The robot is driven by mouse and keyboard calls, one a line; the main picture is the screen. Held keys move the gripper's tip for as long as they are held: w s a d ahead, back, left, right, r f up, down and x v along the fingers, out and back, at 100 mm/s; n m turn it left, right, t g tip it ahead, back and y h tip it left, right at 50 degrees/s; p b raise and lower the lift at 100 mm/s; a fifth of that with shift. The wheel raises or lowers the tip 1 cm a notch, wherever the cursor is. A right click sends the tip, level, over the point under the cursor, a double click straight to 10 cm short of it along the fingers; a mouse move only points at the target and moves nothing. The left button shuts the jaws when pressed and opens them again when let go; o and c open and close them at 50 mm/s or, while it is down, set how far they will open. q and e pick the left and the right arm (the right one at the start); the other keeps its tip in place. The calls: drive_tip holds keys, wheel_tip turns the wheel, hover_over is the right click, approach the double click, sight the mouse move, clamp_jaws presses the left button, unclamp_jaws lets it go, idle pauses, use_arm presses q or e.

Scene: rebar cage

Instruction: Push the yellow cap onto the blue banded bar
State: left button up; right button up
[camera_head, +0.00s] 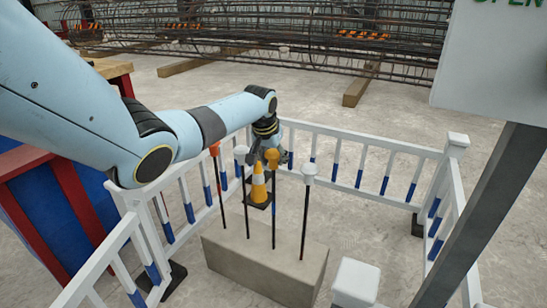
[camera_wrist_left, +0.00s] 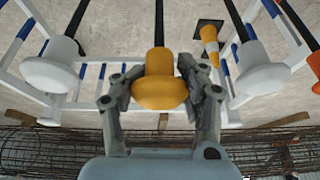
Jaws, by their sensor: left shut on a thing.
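My left gripper (camera_head: 268,156) is shut on the yellow cap (camera_head: 272,158), at the top of the third bar from the left. In the left wrist view the fingers (camera_wrist_left: 158,93) press on both sides of the yellow cap (camera_wrist_left: 158,92), its collar facing the dark bar (camera_wrist_left: 158,22). The cap is in line with this bar (camera_head: 273,215) and looks to sit at its top; how far it is seated I cannot tell. The bar stands upright in the concrete block (camera_head: 255,268). A blue band is hard to make out near its top. My right gripper is out of view.
White caps top the neighbouring bars on the left (camera_head: 240,150) and right (camera_head: 309,171); an orange cap (camera_head: 215,148) tops the leftmost bar. A traffic cone (camera_head: 258,188) stands behind. A white fence (camera_head: 362,165) surrounds the block. A grey post (camera_head: 480,215) is at right.

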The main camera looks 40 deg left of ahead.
use_arm(q)
drive_tip(key=shift+f+b, duration=0.45)
drive_tip(key=shift+f, duration=0.4)
drive_tip(key=o, duration=1.1)
drive_tip(key=shift+o, duration=0.2)
drive_tip(key=shift+r, duration=0.1)
drive_tip(key=v, duration=1.2)
